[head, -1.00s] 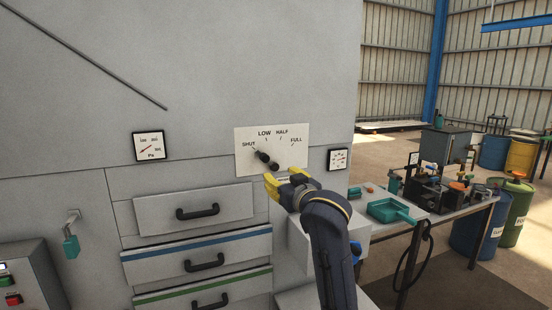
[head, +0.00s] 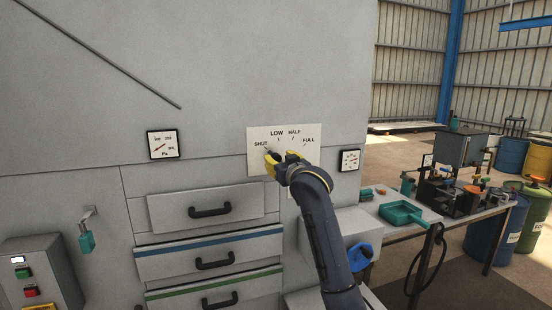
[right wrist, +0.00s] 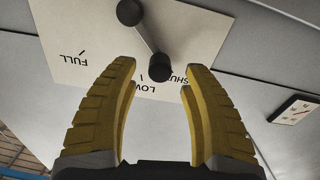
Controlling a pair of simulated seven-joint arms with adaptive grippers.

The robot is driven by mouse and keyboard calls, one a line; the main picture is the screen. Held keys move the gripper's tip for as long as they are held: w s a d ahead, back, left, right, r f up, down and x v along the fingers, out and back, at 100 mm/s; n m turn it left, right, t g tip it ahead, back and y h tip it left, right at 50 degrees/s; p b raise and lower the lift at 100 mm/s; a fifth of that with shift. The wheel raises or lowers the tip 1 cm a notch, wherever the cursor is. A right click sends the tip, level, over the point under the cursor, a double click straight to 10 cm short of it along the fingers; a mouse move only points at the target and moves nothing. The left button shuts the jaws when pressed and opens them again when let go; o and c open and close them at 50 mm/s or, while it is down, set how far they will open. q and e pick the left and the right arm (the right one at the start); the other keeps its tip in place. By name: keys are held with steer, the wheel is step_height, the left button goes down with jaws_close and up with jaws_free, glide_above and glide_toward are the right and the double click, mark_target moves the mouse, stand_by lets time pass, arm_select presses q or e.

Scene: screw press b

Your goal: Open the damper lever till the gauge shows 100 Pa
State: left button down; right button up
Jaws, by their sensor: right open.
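The damper lever (right wrist: 147,42) is a dark bar with a round knob, mounted on a white plate (head: 312,133) marked SHUT, LOW, HALF and FULL. In the head view my right gripper (head: 277,156) covers most of the lever. In the right wrist view the open yellow fingers (right wrist: 160,70) stand either side of the lever's knob; I cannot tell whether they touch it. The gauge marked Pa (head: 163,145) is on the wall to the left, its red needle pointing to the lower left; its exact reading is too small to tell. My left gripper is out of view.
A second gauge (head: 349,160) is right of the plate. Drawers with dark handles (head: 210,210) lie below. A teal padlock-like piece (head: 87,242) hangs at left above a button box (head: 38,270). A bench with a teal dustpan-like tray (head: 402,213) stands right.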

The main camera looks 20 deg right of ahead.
steer(key=shift+w, duration=1.95)
steer(key=shift+o, duration=0.3)
jaws_close()
